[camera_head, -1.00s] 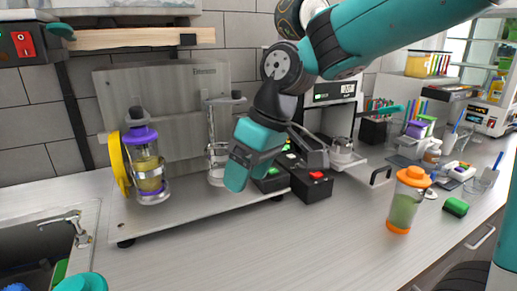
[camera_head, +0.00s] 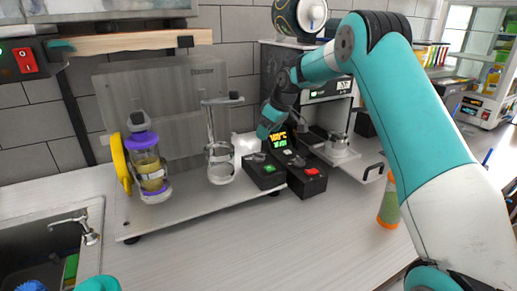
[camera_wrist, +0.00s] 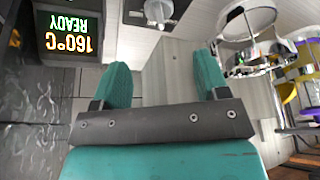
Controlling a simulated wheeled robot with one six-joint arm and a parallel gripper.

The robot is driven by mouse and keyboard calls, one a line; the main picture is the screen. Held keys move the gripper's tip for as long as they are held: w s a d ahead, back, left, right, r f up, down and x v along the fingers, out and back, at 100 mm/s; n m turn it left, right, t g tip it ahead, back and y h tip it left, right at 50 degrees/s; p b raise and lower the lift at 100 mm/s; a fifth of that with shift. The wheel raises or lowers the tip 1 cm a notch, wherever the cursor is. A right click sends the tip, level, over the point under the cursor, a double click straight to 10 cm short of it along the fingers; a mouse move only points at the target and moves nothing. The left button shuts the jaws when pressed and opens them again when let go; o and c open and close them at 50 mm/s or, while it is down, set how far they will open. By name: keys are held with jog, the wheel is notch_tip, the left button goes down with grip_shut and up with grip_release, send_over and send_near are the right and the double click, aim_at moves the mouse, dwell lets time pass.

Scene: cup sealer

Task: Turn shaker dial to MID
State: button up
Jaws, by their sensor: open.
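My gripper (camera_head: 268,124) is above and behind the small black control boxes, pointing down and left. In the wrist view my gripper (camera_wrist: 163,72) has its two teal fingers wide apart with nothing between them. A pale knob (camera_wrist: 158,11) on a dark panel shows at the top edge of the wrist view, beyond the fingertips and apart from them; it looks like the dial. Its setting and any MID mark cannot be read. The black box with a green button (camera_head: 264,168) stands on the metal base, below my gripper in the head view.
A lit display (camera_wrist: 68,34) reads 160°C READY, upside down. A black box with a red button (camera_head: 307,178) stands beside the green-button box. A purple-topped shaker cup (camera_head: 148,165) and an empty clamp holder (camera_head: 220,160) stand left. An orange-based cup (camera_head: 388,205) stands partly behind my arm.

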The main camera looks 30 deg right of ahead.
aim_at(258, 153)
jog(key=p+x, duration=0.3)
jog(key=x, duration=0.7)
jog(key=shift+w+f, duration=0.1)
jog(key=shift+c, duration=0.2)
jog(key=c, duration=0.8)
jog(key=shift+a, duration=0.1)
jog(key=shift+c, duration=0.3)
